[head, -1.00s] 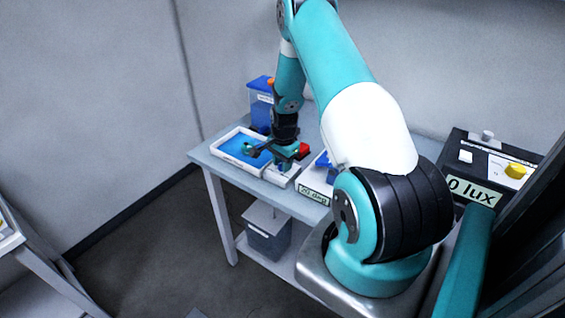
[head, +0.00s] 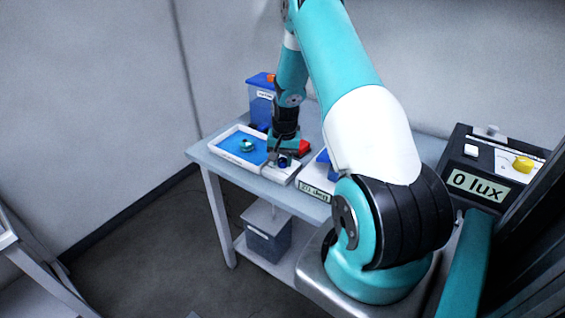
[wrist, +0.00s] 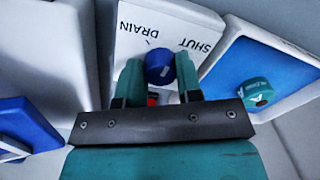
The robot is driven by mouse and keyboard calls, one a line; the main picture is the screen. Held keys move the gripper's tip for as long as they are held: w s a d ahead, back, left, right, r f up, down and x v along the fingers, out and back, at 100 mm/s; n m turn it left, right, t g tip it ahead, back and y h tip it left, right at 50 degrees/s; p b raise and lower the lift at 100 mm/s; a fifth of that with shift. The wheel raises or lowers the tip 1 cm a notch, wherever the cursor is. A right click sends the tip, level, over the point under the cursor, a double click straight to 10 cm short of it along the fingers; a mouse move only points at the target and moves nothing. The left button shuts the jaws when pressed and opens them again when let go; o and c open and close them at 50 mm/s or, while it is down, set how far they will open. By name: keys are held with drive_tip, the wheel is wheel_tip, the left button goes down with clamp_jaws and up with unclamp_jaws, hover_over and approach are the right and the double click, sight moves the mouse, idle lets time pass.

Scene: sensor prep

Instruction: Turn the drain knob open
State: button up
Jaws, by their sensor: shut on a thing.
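The blue round drain knob (wrist: 160,66) stands on a white panel (wrist: 137,48) marked DRAIN and SHUT. My gripper (wrist: 158,72) has its two teal fingers on either side of the knob and is shut on it. In the head view my gripper (head: 283,158) is down at the white panel (head: 281,174) on the table, beside the blue-floored tray. The knob's pointer and its exact setting are hard to make out, and the fingers hide its sides.
A white tray with a blue floor (head: 228,146) holds a teal round piece (head: 246,145). A blue-lidded container (head: 261,97) stands behind it. A red piece (head: 304,147) is close to my gripper. A box display (head: 476,187) reads 0 lux. A grey bin (head: 268,238) sits below.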

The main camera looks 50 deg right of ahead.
sight(284, 159)
drive_tip(key=n+b, duration=0.1)
drive_tip(key=n, duration=0.4)
drive_tip(key=shift+n+b, duration=0.3)
drive_tip(key=shift+b, duration=0.05)
drive_tip(key=shift+d+n+b, duration=0.1)
drive_tip(key=shift+n+b, duration=0.4)
drive_tip(key=shift+n, duration=1.7)
drive_tip(key=shift+w, duration=0.1)
drive_tip(key=o, duration=0.9)
drive_tip(key=shift+o, duration=0.2)
drive_tip(key=shift+r, duration=0.15)
wheel_tip(284, 159, up, 17)
drive_tip(key=b, duration=0.2)
drive_tip(key=shift+d, duration=0.3)
drive_tip(key=shift+r, duration=0.1)
